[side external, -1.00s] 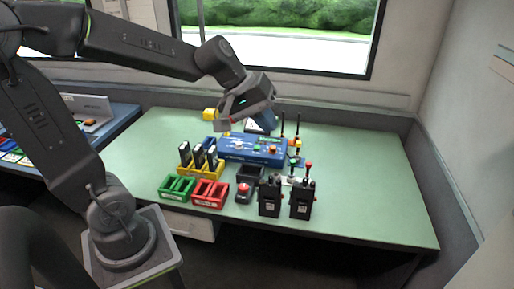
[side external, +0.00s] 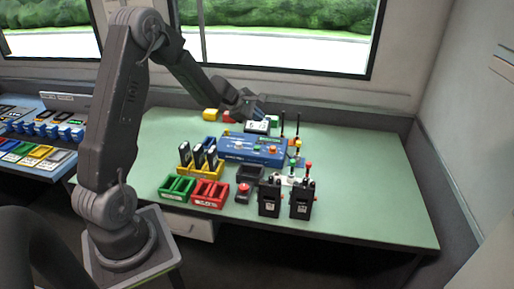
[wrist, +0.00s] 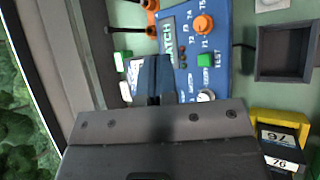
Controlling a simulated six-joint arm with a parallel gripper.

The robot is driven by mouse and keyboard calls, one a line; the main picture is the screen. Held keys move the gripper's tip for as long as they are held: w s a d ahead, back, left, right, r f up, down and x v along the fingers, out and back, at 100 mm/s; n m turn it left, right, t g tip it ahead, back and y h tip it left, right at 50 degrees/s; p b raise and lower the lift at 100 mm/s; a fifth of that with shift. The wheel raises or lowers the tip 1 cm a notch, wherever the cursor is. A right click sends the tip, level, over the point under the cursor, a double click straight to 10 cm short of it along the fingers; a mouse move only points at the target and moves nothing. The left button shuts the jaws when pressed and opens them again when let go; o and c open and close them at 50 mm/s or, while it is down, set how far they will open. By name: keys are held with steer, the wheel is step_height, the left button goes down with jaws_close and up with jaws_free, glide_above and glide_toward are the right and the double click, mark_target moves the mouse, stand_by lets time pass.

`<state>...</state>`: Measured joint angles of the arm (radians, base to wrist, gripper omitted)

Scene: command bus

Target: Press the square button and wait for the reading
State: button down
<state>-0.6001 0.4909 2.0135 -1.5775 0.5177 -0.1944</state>
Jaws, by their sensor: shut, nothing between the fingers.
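A blue box (side external: 245,150) lies near the middle of the bench. My gripper (side external: 258,114) is behind the box, over a white device (side external: 257,127). In the wrist view my shut gripper (wrist: 153,80) covers most of this device, showing only white edges beside a green block (wrist: 122,55). I cannot tell whether the fingertips touch anything.
Two radios (side external: 270,198) with antennas, a red push button (side external: 243,189), a dark tray (side external: 250,173), and yellow, green and red racks (side external: 209,194) stand in front of the box. The right bench surface is clear.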

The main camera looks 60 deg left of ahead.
mark_target(257, 148)
steer(key=shift+f, duration=0.15)
steer(key=shift+f, duration=4.25)
steer(key=shift+f, duration=0.2)
steer(key=shift+f, duration=0.25)
steer(key=shift+f, duration=0.35)
steer(key=shift+r, duration=0.8)
steer(key=shift+r, duration=2.5)
